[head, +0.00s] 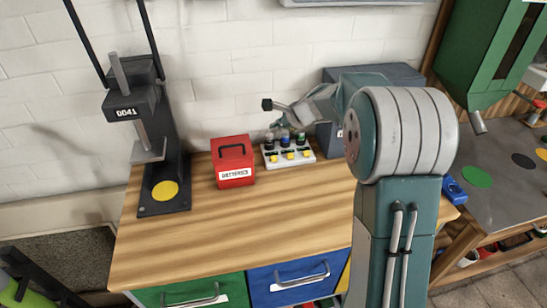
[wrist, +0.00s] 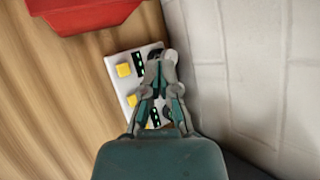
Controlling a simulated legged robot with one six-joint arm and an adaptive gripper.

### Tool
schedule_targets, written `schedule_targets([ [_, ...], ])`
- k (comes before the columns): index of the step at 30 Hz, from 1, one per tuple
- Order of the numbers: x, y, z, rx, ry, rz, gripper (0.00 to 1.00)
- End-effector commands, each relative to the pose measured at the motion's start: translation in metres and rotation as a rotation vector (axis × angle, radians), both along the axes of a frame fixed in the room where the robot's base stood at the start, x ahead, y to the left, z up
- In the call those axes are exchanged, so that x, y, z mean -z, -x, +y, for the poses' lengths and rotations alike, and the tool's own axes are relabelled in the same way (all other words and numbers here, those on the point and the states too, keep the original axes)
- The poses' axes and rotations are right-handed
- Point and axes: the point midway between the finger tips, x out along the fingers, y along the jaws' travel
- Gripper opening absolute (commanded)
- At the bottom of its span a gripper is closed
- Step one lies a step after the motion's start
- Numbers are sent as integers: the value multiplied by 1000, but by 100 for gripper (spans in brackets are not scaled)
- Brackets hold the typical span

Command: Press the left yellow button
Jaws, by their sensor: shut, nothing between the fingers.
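A white panel (head: 299,161) on the wooden bench carries three yellow buttons in a row, with dark upright pieces behind them. The left yellow button (head: 271,158) is the one nearest the red box; it shows in the wrist view (wrist: 124,70), left of my fingers. The middle button (head: 289,156) and right button (head: 305,153) sit beside it. My gripper (wrist: 160,60) is shut and empty, over the panel's wall side at the left button's end. In the head view my gripper (head: 276,123) is above and behind the left button, apart from it. In the wrist view my gripper covers part of the panel.
A red batteries box (head: 233,165) stands just left of the panel. A black press (head: 160,180) stands further left, and a grey box (head: 385,75) is behind my arm. The white wall (wrist: 240,75) is close to my gripper. The front bench top is clear.

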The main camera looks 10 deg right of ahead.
Motion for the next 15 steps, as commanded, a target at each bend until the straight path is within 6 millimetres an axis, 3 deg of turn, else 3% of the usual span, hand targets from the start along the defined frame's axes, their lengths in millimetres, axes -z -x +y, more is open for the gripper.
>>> schedule_targets([
  [15, 64, 0, 0, 1, -1, 3, 0],
])
